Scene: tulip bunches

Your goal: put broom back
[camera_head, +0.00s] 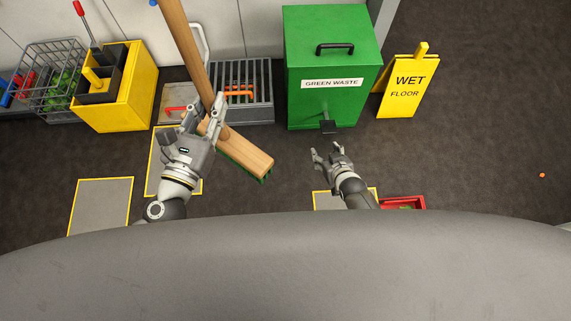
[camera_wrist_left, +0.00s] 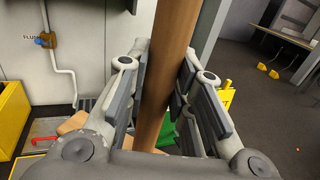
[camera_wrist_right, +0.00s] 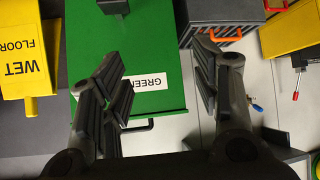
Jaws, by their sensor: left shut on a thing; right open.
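The broom (camera_head: 188,45) has a long wooden handle and a wooden head with green bristles (camera_head: 245,158). My left gripper (camera_head: 208,118) is shut on the handle a little above the head. The handle rises up and leans slightly left in the head view. In the left wrist view the handle (camera_wrist_left: 172,60) stands between the fingers. My right gripper (camera_head: 328,152) is open and empty, in front of the green waste bin. In the right wrist view its fingers (camera_wrist_right: 165,85) are apart with nothing between them.
The green waste bin (camera_head: 335,70) stands at the wall, with a yellow wet floor sign (camera_head: 408,88) to its right. A grey slatted crate (camera_head: 260,105), a yellow bucket (camera_head: 128,95) and a wire basket (camera_head: 45,75) stand left. A red tray (camera_head: 418,201) lies low right. Floor at right is mostly clear.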

